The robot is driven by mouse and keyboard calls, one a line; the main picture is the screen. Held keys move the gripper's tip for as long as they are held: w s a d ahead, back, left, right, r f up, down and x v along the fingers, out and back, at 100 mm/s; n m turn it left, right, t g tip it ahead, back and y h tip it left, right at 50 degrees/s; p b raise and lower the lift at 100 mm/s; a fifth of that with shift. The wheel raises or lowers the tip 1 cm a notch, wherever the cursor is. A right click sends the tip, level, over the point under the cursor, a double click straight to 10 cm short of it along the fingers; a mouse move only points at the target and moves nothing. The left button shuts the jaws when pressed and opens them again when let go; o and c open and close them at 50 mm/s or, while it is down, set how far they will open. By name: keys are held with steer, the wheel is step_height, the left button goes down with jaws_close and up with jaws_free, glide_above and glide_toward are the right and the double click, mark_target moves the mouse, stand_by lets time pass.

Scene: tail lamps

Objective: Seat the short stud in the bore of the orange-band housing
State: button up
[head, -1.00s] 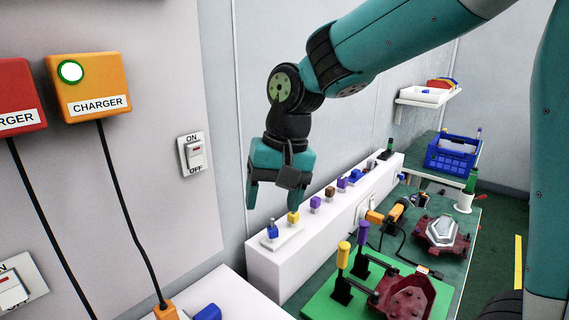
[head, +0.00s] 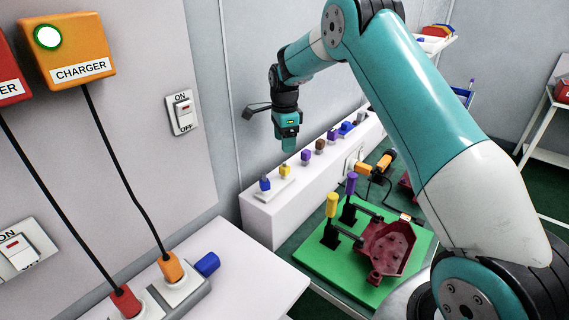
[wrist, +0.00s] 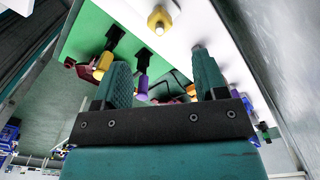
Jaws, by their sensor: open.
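My gripper (head: 288,146) hangs fingers down above the white ledge, near the purple and brown pieces. It is open and empty; in the wrist view its two fingers (wrist: 160,82) stand apart. I cannot tell which piece is the short stud. The ledge holds a blue piece (head: 265,183), a yellow piece (head: 285,169), a purple piece (head: 306,155), a brown piece (head: 320,143) and more beyond. A dark red housing (head: 388,248) sits on a green board (head: 330,270). No orange band shows on it, and I cannot make out a bore.
Yellow-handled (head: 332,205) and purple-handled (head: 351,184) clamps stand on the green board beside the dark red housing. An orange tool (head: 378,168) with a cable lies behind. A white table (head: 250,280) with plugged-in chargers is in front. A blue cylinder (head: 207,264) lies there.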

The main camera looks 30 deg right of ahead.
mark_target(284, 163)
step_height(284, 163, down, 12)
steer(key=p, duration=0.3)
steer(key=shift+r, duration=0.25)
steer(key=c, duration=1)
steer(key=shift+r, duration=0.1)
steer(key=shift+r, duration=0.15)
steer(key=shift+r+p, duration=0.65)
steer(key=shift+r, duration=0.65)
steer(key=shift+r, duration=0.65)
